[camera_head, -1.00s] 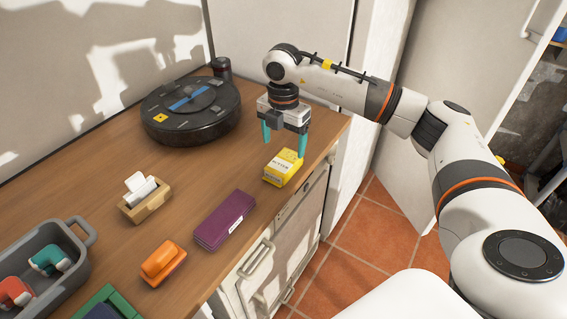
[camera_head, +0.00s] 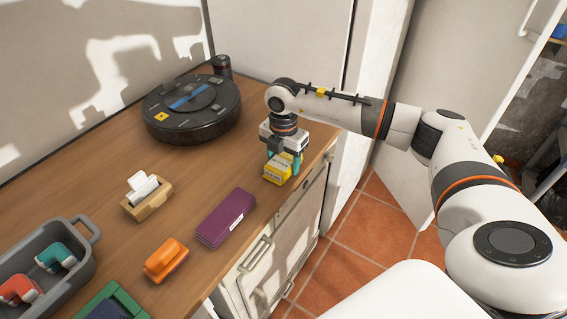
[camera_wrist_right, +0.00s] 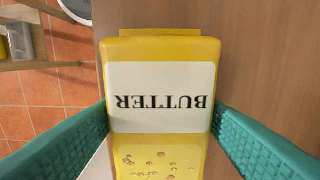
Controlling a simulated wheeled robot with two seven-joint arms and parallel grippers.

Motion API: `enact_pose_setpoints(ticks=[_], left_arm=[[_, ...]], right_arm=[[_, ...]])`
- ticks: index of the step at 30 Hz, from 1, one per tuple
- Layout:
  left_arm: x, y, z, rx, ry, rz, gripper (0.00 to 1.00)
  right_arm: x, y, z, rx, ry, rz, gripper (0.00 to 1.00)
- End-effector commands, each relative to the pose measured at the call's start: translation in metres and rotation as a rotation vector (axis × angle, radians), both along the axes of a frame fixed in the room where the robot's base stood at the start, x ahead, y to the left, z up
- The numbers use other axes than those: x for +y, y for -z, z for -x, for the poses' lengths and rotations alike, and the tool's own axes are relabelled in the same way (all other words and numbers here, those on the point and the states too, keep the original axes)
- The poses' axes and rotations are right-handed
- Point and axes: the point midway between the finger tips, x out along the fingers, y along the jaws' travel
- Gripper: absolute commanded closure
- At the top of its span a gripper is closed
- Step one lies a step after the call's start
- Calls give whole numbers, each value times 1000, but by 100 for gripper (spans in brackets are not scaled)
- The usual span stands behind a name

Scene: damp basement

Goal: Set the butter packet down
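The yellow butter packet (camera_head: 276,173), with a pale label, is near the right end of the wooden counter (camera_head: 120,165). My right gripper (camera_head: 283,164) points down over it, a teal finger on each side. In the right wrist view the butter packet (camera_wrist_right: 160,88) fills the middle, its label upside down. Both fingers of the right gripper (camera_wrist_right: 160,118) press against its sides, so it is shut on the packet. The packet looks to be at counter level; a small gap underneath cannot be ruled out. My left gripper is not in view.
A purple box (camera_head: 226,217), an orange object (camera_head: 165,260) and a wooden holder (camera_head: 147,204) stand left of the packet. A black round device (camera_head: 190,108) and dark can (camera_head: 221,66) are behind. A grey tray (camera_head: 84,262) is far left. The counter's front edge is close.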

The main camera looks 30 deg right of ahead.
Motion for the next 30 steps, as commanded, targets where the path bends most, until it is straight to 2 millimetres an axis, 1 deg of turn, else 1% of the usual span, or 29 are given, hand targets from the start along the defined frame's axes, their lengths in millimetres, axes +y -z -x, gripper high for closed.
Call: enact_pose_setpoints(ticks=[1, 3, 6, 11, 14, 17, 24, 27, 30], left_arm=[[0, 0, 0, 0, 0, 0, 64], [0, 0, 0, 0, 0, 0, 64], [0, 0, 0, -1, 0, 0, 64], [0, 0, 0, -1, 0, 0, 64], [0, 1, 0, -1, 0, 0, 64], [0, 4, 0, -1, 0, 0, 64], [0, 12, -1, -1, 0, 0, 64], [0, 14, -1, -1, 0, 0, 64], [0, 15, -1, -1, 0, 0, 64]], right_arm=[[0, 0, 0, 0, 0, 0, 48], [0, 0, 0, 0, 0, 0, 59], [0, -1, 0, -1, 0, 0, 74], [0, -1, 0, -1, 0, 0, 74], [0, -6, -1, -4, 0, -2, 74], [1, -19, -1, -5, 0, -2, 74], [0, -68, -1, -7, 0, -1, 74], [1, -84, -1, -5, -2, -2, 74], [2, -94, 0, -3, -36, -1, 74]])
